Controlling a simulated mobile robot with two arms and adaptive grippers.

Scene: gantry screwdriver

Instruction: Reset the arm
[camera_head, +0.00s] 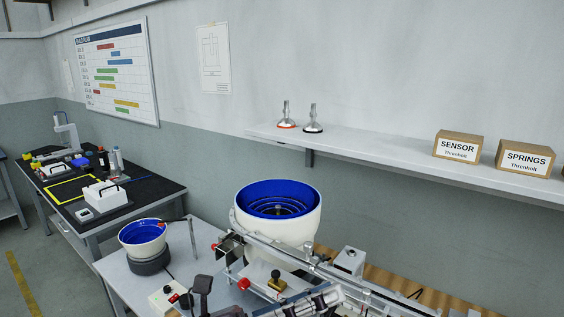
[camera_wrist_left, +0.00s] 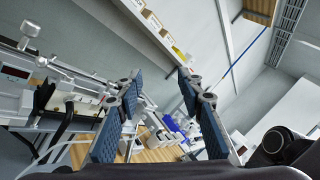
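My left gripper (camera_wrist_left: 160,80) fills the middle of the left wrist view. Its two fingers with blue ribbed pads stand wide apart, with nothing between them. In the head view, dark parts at the bottom edge look like the tip of my left gripper, but most of the arm is out of frame. The gantry rail (camera_head: 322,268) runs from the middle towards the lower right of the head view. It also shows at the left of the wrist view (camera_wrist_left: 82,74), beside the fingers and apart from them. I cannot make out my right gripper.
A large white feeder bowl with blue inside (camera_head: 278,212) stands behind the rail. A smaller bowl (camera_head: 143,239) stands left of it. A black-topped bench (camera_head: 150,194) stands at the left.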

